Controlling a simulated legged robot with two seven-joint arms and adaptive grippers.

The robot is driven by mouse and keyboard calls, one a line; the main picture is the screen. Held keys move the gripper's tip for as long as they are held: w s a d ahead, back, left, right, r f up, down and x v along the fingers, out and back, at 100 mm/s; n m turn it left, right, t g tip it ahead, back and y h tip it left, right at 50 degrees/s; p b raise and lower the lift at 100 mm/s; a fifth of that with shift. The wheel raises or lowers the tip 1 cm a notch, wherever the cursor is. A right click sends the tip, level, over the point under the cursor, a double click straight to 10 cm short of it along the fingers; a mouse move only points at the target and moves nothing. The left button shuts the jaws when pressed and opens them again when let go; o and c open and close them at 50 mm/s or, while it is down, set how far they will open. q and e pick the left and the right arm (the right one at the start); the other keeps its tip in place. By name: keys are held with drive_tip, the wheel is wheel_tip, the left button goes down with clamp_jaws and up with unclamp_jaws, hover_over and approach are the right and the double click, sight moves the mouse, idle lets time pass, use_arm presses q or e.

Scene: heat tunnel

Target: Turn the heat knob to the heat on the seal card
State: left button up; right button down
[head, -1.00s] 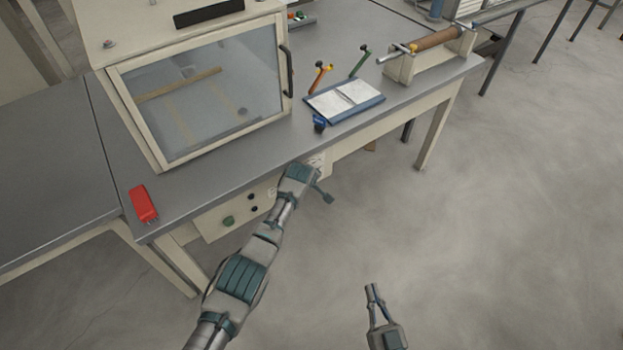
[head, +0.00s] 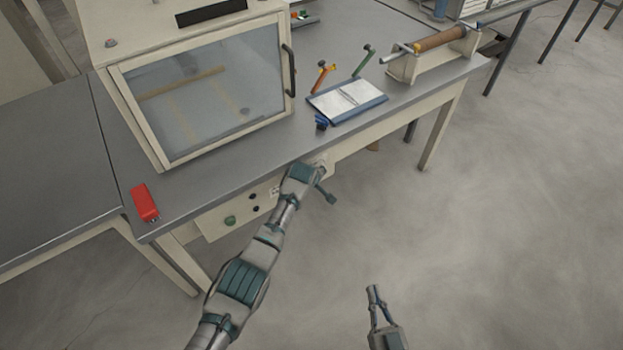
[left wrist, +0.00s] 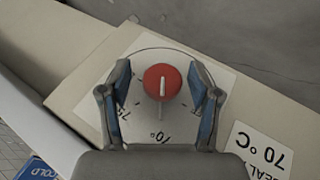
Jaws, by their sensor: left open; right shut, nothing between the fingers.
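The seal card (left wrist: 262,150) beside the dial reads 70 °C, partly cut off. My left gripper (left wrist: 161,91) is open, with a blue-padded finger on each side of the knob and visible gaps. In the head view my left gripper (head: 325,186) is at the bench front and hides the knob. My right gripper (head: 374,289) is shut and empty above the floor.
The windowed heat tunnel (head: 200,90) stands on the bench (head: 230,165). A red block-like object (head: 144,202), a clipboard (head: 347,100) and a roller stand (head: 432,52) are also there. A green button (head: 230,220) is on the front panel.

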use_arm(q)
drive_tip(key=v, duration=1.1)
drive_tip(key=shift+d, duration=0.15)
